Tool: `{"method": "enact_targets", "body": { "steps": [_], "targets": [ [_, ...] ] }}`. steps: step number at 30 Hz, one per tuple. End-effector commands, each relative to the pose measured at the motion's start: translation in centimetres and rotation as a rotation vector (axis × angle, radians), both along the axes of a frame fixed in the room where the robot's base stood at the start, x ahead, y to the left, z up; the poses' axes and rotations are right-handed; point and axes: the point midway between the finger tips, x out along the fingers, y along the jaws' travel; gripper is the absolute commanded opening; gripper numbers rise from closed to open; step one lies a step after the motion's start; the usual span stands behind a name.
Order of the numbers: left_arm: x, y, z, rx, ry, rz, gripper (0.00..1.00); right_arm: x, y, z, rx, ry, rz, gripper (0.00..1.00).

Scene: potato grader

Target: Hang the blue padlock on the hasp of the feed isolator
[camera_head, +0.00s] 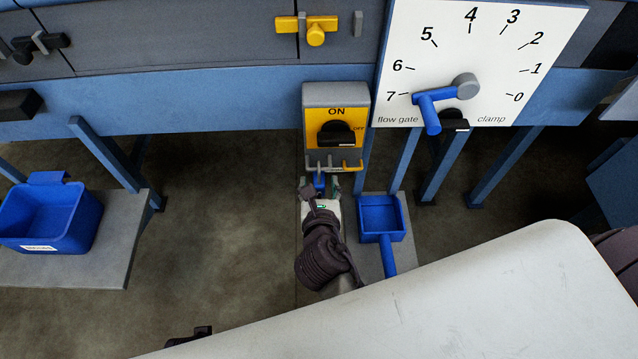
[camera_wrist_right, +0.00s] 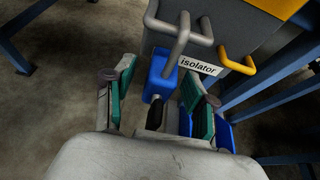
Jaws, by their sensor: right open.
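The feed isolator (camera_head: 336,95) is a grey box with a yellow face and a black knob (camera_head: 336,133), marked ON above and OFF at its right. Below the knob is a grey bar hasp, also in the right wrist view (camera_wrist_right: 200,38). The blue padlock (camera_wrist_right: 160,78) hangs below the hasp, its grey shackle (camera_wrist_right: 182,30) crossing the hasp bar; I cannot tell if it is closed. In the head view the padlock (camera_head: 319,183) is small and partly hidden. My right gripper (camera_wrist_right: 152,100) is open, with its green-padded fingers apart on either side below the padlock.
A blue scoop (camera_head: 381,202) lies on a grey shelf right of my right arm. A blue bin (camera_head: 88,222) stands on a shelf at left. A dial with a blue lever (camera_head: 430,112) is right of the isolator. Blue frame legs stand behind.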

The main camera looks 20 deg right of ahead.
Motion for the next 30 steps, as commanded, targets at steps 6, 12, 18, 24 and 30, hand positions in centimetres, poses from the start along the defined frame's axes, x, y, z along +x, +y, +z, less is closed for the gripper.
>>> {"method": "enact_targets", "body": {
  "steps": [6, 12, 18, 24, 30],
  "targets": [
    [0.1, -0.1, 0.0, -0.001, -0.001, 0.000, 0.44, -2.1, 0.6, 0.8, 0.001, 0.002, 0.001, 0.56],
    [0.0, 0.0, 0.0, 0.000, 0.000, 0.000, 0.44, -6.0, 1.7, 2.5, 0.002, 0.003, 0.002, 0.56],
    [0.0, 0.0, 0.0, 0.000, 0.000, 0.000, 0.44, -9.1, 2.6, 3.9, 0.000, 0.001, 0.002, 0.56],
    [0.0, 0.0, 0.0, 0.000, 0.001, 0.000, 0.44, -10.5, 3.0, 4.6, 0.000, 0.000, 0.000, 0.56],
    [0.0, 0.0, 0.0, 0.000, 0.000, 0.000, 0.44, -10.6, 3.1, 4.7, 0.000, -0.002, 0.000, 0.56]
  ]
}}
